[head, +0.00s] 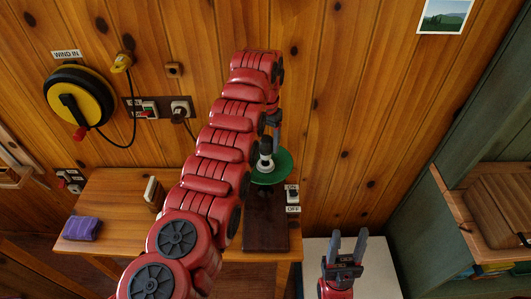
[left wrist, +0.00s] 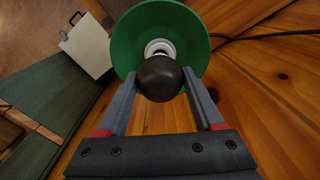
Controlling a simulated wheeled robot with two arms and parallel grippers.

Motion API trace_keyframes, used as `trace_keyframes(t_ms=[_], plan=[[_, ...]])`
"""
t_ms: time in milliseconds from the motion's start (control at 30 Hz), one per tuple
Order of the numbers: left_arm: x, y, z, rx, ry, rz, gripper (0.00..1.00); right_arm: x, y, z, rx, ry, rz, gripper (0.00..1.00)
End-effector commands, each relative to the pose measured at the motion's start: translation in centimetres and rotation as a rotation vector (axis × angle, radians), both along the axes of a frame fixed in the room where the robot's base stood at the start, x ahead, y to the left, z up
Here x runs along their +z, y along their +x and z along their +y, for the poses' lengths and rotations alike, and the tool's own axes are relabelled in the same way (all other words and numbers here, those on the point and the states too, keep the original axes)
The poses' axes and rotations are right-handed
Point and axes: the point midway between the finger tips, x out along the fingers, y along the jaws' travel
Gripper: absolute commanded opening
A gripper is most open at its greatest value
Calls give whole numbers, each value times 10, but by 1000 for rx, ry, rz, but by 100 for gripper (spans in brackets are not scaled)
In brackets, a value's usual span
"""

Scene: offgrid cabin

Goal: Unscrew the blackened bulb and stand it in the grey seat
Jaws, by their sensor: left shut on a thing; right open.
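The blackened bulb (left wrist: 160,78) is a dark, round globe in the left wrist view, with a white collar (left wrist: 159,48) behind it inside a green lamp shade (left wrist: 200,25). My left gripper (left wrist: 158,85) has one finger on each side of the globe and is shut on it. In the head view the bulb (head: 266,147) shows at the green shade (head: 270,166), with my left gripper (head: 273,125) just above, partly hidden by my arm. I cannot tell whether its thread is still engaged. My right gripper (head: 349,241) is open and empty. I cannot make out the grey seat.
The lamp stands above a dark board (head: 265,228) on a wooden table (head: 110,195), beside an ON/OFF switch (head: 292,194). A purple cloth (head: 82,229) lies at the table's left. A pale surface (head: 385,265) lies under my right gripper. A cable reel (head: 92,100) hangs on the wall.

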Motion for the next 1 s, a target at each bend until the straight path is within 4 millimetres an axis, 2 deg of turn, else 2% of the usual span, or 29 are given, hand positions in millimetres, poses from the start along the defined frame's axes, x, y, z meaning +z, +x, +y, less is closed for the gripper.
trace_keyframes(t_ms=[500, 867, 1000], plan=[[31, 1, 1, 1, -1, -4, 55, 7, 0, 0, 0, 0, 0, 50], [34, 0, 1, 1, 0, -2, 55, 7, 0, 0, 0, 0, 0, 50], [37, 1, 2, 6, 0, -2, 55, 16, 0, 0, 0, 0, 0, 50]])
